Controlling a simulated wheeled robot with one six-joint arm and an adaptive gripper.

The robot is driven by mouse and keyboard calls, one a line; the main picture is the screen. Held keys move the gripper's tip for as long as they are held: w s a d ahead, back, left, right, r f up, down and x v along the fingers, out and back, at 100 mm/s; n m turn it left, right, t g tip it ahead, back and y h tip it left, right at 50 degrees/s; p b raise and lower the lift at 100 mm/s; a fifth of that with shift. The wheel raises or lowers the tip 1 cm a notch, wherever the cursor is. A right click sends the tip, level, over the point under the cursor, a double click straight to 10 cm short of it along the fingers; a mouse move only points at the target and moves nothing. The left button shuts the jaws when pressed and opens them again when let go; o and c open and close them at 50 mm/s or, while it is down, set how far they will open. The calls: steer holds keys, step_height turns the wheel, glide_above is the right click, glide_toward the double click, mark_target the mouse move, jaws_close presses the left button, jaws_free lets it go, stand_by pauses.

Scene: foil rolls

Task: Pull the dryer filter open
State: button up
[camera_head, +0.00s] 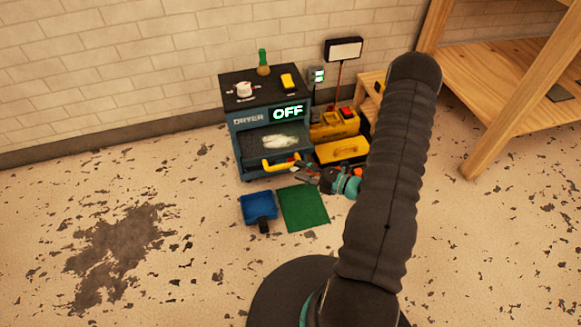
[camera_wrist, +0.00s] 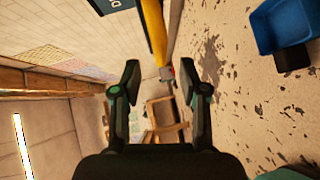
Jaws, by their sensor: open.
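The dryer (camera_head: 248,157) is a dark blue-grey box against the brick wall, with a lit "OFF" display. A dark mesh surface (camera_head: 262,145) with white lint on it shows in its front, which I take to be the filter. A yellow bar handle (camera_head: 280,165) sits below it on the front. My gripper (camera_head: 300,171) is just right of the handle. In the wrist view, my open gripper (camera_wrist: 159,78) has the yellow handle (camera_wrist: 154,28) ahead, between the lines of its fingers. The fingers look empty. Contact with the handle cannot be told.
A blue dustpan-like tray (camera_head: 258,205) and a green mat (camera_head: 304,207) lie on the floor before the dryer. Yellow cases (camera_head: 341,150) stand at its right. A wooden bench (camera_head: 500,85) is farther right. The floor at left is free.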

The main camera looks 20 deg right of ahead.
steer(key=v, duration=0.5)
steer(key=shift+s+d, duration=0.2)
steer(key=shift+s, duration=0.1)
